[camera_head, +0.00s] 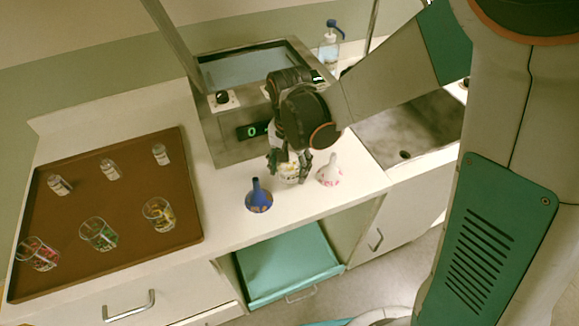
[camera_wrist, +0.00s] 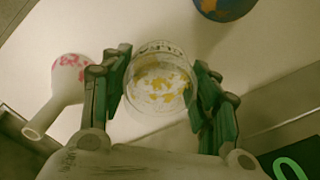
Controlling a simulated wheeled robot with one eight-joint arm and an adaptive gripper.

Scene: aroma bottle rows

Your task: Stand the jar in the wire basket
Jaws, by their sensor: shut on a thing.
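My gripper (camera_head: 289,166) is over the white counter in front of the scale-like device. Its green fingers stand on both sides of a clear round glass jar with yellow flecks (camera_wrist: 160,88) in the wrist view, and they are shut on it. In the head view the jar (camera_head: 290,176) is partly hidden by the fingers. It looks upright, at or just above the counter; I cannot tell whether it touches. I cannot make out a wire basket in either view.
A narrow-necked blue vessel (camera_head: 259,197) and a white-and-pink one (camera_head: 329,172) stand close on either side of the jar. A brown tray (camera_head: 130,215) at left holds several small bottles and glasses. Behind is the device with a green display (camera_head: 252,131); a sink (camera_head: 420,130) is at right.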

